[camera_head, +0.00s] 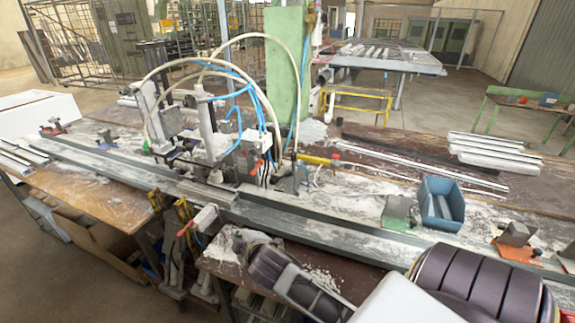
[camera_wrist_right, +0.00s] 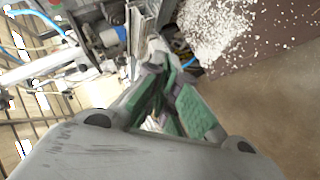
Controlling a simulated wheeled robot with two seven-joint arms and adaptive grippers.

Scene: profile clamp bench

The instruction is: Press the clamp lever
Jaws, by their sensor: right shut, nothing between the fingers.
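A lever with a pale, pinkish-red handle (camera_head: 205,217) sticks out at the front edge of the bench in the head view; it looks like the clamp lever. My right gripper (camera_head: 243,238) is just to its right, close to the front rail, and small in this view. In the right wrist view the green-padded fingers of my right gripper (camera_wrist_right: 158,65) are together with nothing between them. Their tips are near a metal profile (camera_wrist_right: 140,38). Whether they touch anything I cannot tell. My left gripper is not in view.
A long grey rail (camera_head: 320,230) runs along the bench. Clamp machinery with pale hoses and blue tubes (camera_head: 215,125) stands behind the lever. A blue bin (camera_head: 440,203), a green block (camera_head: 397,215) and a red-based block (camera_head: 516,243) sit to the right. White chips (camera_wrist_right: 215,30) litter the bench.

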